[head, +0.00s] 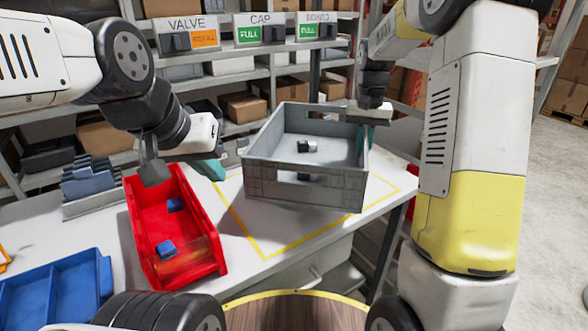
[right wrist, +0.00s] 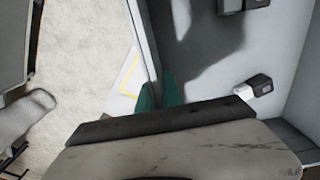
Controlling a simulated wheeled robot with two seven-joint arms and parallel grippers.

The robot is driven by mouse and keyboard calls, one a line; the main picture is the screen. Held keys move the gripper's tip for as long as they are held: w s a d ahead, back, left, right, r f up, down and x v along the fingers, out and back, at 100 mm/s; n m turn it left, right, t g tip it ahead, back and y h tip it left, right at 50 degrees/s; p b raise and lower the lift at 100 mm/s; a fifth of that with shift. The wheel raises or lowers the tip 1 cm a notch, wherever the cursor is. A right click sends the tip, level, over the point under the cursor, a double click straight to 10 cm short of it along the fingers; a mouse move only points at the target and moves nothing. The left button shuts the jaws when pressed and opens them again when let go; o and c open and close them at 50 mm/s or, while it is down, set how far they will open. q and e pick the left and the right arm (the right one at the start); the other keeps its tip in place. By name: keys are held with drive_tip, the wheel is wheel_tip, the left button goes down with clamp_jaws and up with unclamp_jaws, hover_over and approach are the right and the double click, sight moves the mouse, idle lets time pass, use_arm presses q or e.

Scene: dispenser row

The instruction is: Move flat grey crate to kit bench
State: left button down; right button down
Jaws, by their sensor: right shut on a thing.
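The flat grey crate (head: 305,188) is at the middle of the head view, over the white bench, with small black-and-white parts (head: 307,147) inside. My right gripper (head: 368,132) is at the crate's far right corner, its teal fingers shut on the wall. In the right wrist view the teal fingers (right wrist: 158,93) straddle the crate wall (right wrist: 146,40), and the parts (right wrist: 258,85) lie on the crate floor. My left gripper (head: 210,169) is left of the crate, beyond the red bin. Its fingers are mostly hidden, so its opening cannot be told.
A red bin (head: 143,231) with blue pieces stands left of the crate. A blue tray (head: 60,293) is at lower left. Yellow tape (head: 265,251) marks the bench (head: 233,264). Shelves with labelled dispensers (head: 190,38) stand behind. Open floor (head: 548,200) lies at right.

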drive_tip(key=shift+w+a+f, duration=0.1)
drive_tip(key=shift+w+a, duration=0.05)
drive_tip(key=shift+w, duration=0.15)
wheel_tip(320, 180, down, 10)
drive_tip(key=shift+w+a+r, duration=0.1)
drive_tip(key=shift+r, duration=0.05)
idle(0.3)
drive_tip(key=c, duration=1.5)
unclamp_jaws()
